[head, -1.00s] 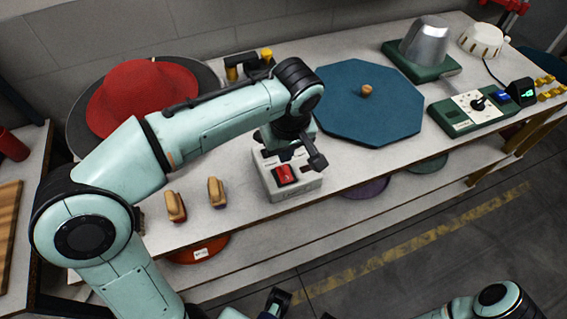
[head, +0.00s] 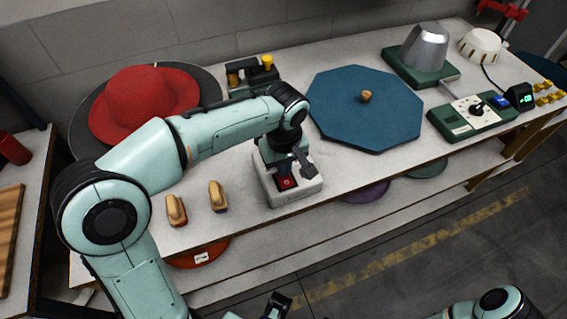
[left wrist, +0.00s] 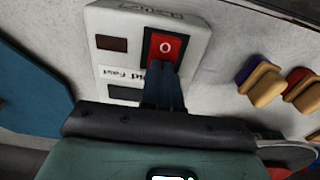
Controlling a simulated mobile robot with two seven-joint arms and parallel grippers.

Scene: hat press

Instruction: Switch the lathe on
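A white control box (head: 298,194) stands at the front edge of the bench and carries a red rocker switch (head: 287,183) marked with a white O. In the left wrist view the red switch (left wrist: 163,47) sits in a black frame, beside small dark panels and partly legible lettering. My left gripper (head: 302,165) is over the box. In the left wrist view its dark fingers (left wrist: 164,82) are together with nothing between them, and their tips overlap the lower end of the switch; contact cannot be told.
A blue octagonal board (head: 365,110) with a wooden knob lies right of the box. Two wooden-handled brushes (head: 176,210) are to its left. A red hat (head: 140,105) lies behind. A green control panel (head: 470,115) and a metal hat block (head: 425,48) are at the right.

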